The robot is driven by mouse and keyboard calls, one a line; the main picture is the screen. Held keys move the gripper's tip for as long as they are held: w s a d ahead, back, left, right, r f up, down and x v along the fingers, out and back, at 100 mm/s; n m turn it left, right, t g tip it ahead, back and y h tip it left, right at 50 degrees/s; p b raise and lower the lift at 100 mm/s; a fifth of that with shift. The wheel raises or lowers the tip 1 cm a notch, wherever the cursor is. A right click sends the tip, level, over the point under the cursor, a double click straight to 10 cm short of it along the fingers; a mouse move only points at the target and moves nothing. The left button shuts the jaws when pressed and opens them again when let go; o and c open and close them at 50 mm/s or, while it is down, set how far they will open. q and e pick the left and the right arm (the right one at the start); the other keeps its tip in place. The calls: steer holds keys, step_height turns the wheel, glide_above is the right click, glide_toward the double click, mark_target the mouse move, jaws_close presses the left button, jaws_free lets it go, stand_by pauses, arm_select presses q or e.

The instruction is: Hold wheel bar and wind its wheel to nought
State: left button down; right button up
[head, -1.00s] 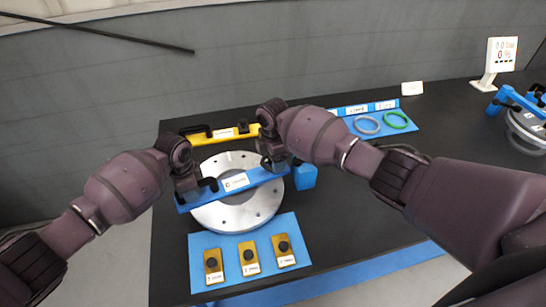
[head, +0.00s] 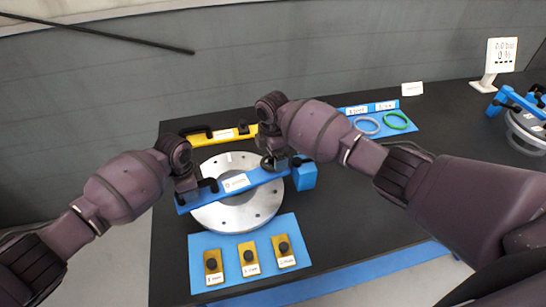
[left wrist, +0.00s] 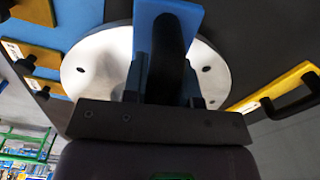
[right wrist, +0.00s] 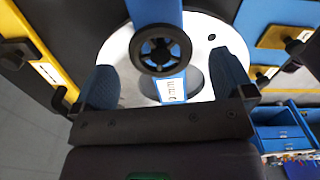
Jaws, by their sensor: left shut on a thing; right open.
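The blue wheel bar (head: 237,184) lies across the round silver flange plate (head: 237,216), with a white label at its middle. Its black handwheel (right wrist: 160,50) sits on the bar's right end. My left gripper (head: 190,190) is shut on the black handle (left wrist: 170,62) at the bar's left end. My right gripper (head: 274,163) is open, with its fingers (right wrist: 165,90) spread to either side of the bar, near the wheel. In the right wrist view the wheel stands between the fingers and touches neither. A blue block (head: 304,175) stands at the bar's right end.
A blue mat (head: 215,240) in front carries several brass blocks with black knobs. Blue and green rings (head: 395,120) lie back right. A display (head: 497,60) stands further right.

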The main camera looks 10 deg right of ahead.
mark_target(273, 161)
step_height(273, 161, up, 10)
stand_by(0.4)
steer(key=shift+f, duration=0.15)
stand_by(1.5)
arm_select(q)
steer(key=c, duration=0.8)
jaws_free()
step_height(273, 161, up, 12)
steer(key=shift+r, duration=0.1)
